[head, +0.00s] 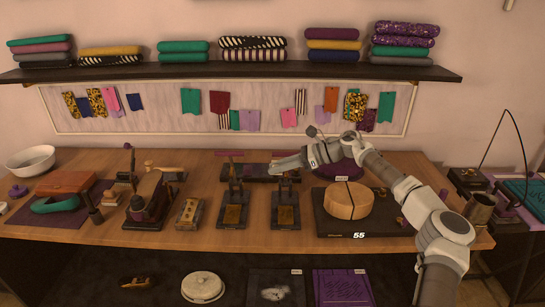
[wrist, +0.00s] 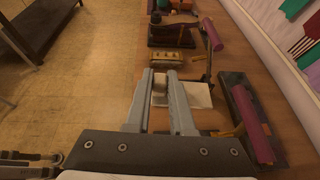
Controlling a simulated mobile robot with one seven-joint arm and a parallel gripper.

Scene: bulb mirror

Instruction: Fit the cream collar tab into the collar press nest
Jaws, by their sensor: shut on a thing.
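My gripper (wrist: 160,78) reaches out over the bench with its fingers on either side of a small pale piece (wrist: 160,88), which looks like the cream collar tab. Its far edge is hard to make out. In the head view my gripper (head: 274,168) is above the back of the right of two hand presses (head: 286,205); the tab cannot be made out there. Each press has a purple handle and a brass-coloured bed; the left press (head: 233,207) stands beside it. A pale flat plate (wrist: 200,95) lies below the fingers. I cannot tell which press has the collar nest.
A brass block with holes (head: 189,213) and a dark upright machine (head: 150,198) stand left of the presses. A shelf (head: 230,71) with folded cloth hangs above. Bare wood shows between the presses.

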